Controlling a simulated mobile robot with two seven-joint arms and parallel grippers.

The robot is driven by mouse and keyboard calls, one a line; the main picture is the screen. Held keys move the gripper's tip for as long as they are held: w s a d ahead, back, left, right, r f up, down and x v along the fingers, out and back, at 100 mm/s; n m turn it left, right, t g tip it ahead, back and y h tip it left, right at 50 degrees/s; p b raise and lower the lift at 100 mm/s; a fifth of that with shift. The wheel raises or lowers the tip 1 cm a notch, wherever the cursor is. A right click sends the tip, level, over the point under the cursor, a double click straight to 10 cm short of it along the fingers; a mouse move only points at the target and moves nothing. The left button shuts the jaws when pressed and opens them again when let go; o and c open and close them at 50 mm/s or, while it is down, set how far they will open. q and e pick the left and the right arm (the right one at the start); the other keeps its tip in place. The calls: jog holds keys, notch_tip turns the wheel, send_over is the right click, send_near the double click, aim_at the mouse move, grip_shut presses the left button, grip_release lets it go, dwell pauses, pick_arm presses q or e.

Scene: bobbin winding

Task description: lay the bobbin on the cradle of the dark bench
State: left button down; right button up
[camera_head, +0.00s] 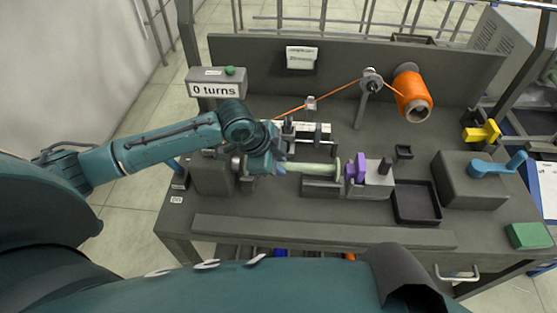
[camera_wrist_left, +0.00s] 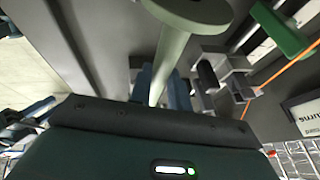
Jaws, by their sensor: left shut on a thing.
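The pale green bobbin (camera_head: 312,168) lies roughly level, its far flange toward the purple part (camera_head: 355,168). My left gripper (camera_head: 272,163) is shut on the bobbin's left end. In the left wrist view the bobbin's shaft (camera_wrist_left: 168,55) runs out from between the fingers (camera_wrist_left: 155,85) to a round flange. A grey cradle block (camera_head: 322,187) shows just below the bobbin on the dark bench (camera_head: 300,220). I cannot tell whether the bobbin touches it. The bobbin's near end is hidden by the gripper. My right gripper is not in view.
An orange spool (camera_head: 412,92) stands at the back right; its thread runs left past a post (camera_head: 371,80). A counter box (camera_head: 215,86) reads "0 turns". A black tray (camera_head: 416,203) and a blue-handled box (camera_head: 470,183) lie right. The front bench strip is clear.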

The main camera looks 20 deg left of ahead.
pick_arm(q)
jog(key=c, duration=1.2)
grip_release()
jog(key=shift+c, duration=0.2)
jog(key=shift+r, duration=0.1)
jog(key=v, duration=1.3)
